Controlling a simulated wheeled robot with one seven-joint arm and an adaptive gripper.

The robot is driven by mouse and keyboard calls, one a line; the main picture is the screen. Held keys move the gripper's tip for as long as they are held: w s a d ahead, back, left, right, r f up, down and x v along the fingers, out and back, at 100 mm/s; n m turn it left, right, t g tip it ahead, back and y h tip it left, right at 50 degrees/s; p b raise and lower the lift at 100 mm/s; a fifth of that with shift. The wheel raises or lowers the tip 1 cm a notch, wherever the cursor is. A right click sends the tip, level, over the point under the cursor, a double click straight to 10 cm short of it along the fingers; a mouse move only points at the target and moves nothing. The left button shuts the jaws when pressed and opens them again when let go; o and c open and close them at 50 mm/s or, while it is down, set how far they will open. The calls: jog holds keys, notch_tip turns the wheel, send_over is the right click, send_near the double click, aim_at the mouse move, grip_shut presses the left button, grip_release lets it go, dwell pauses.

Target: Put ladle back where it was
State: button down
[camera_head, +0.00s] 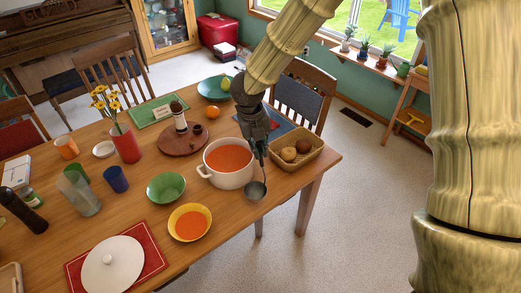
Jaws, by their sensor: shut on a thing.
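My gripper (261,150) is shut on the upper handle of a grey metal ladle (256,190). The ladle hangs upright, bowl down, between the pot and the wicker basket, close to the front table edge. I cannot tell if its bowl touches the table. The white two-handled pot (229,180) stands just left of the ladle, filled with orange soup. A yellow bowl (176,231) with orange soup is in front of the pot, to its left. A green bowl (166,187) stands left of the pot and looks empty.
A wicker basket (312,158) with brown round items stands right of the ladle. Cups, a red vase (126,145) and a wooden round tray (170,143) occupy the table's left and back.

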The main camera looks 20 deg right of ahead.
aim_at(261, 154)
jog(key=shift+w+d, duration=0.2)
jog(key=f, duration=0.1)
jog(key=f+p, duration=0.2)
jog(key=shift+w+d, duration=0.25)
jog(key=shift+w, duration=0.1)
jog(key=shift+f, duration=0.5)
jog(key=c, duration=1.5)
grip_release()
jog(key=shift+s, duration=0.1)
jog(key=shift+r, duration=0.1)
jog(key=r+b, duration=0.1)
jog(key=r, duration=0.3)
jog(key=a+r, duration=0.1)
jog(key=r, duration=0.3)
jog(key=r+b, duration=0.1)
jog(key=r, duration=0.3)
jog(key=shift+s+a+b, duration=0.3)
jog(key=shift+s+a, duration=0.05)
jog(key=shift+s, duration=0.05)
